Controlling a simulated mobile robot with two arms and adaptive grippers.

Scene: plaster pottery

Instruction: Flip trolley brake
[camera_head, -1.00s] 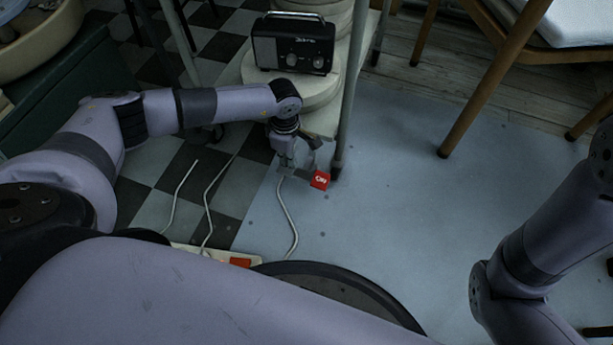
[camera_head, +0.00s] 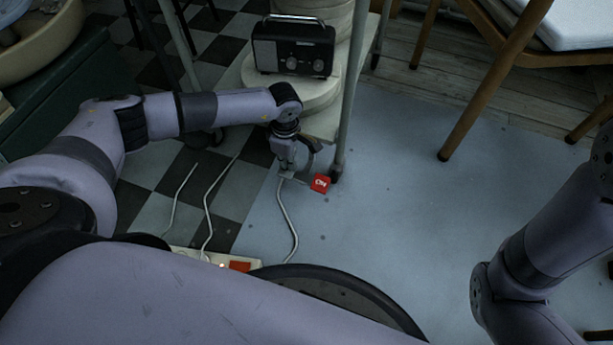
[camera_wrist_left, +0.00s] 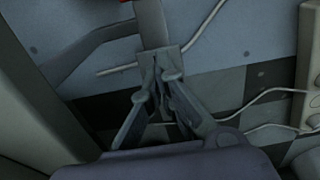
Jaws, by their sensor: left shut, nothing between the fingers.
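The trolley (camera_head: 345,100) stands at the upper middle in the head view, with a caster at the foot of its near leg. A red tag with white lettering (camera_head: 320,183), which looks like the brake pedal, sits beside that caster near the floor. My left gripper (camera_head: 288,173) points down just left of the red tag. Its fingers (camera_wrist_left: 161,72) are shut and empty, with their tips at a small grey metal plate (camera_wrist_left: 158,58) in the left wrist view. I cannot tell whether they touch it. A sliver of red shows at that view's top edge. My right gripper is out of view.
A black radio (camera_head: 293,46) stands on the trolley's round pale stack. White cables (camera_head: 288,215) run across the floor below my left gripper to a power strip (camera_head: 195,253). A wooden chair (camera_head: 490,90) stands at the upper right. The blue floor between is clear.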

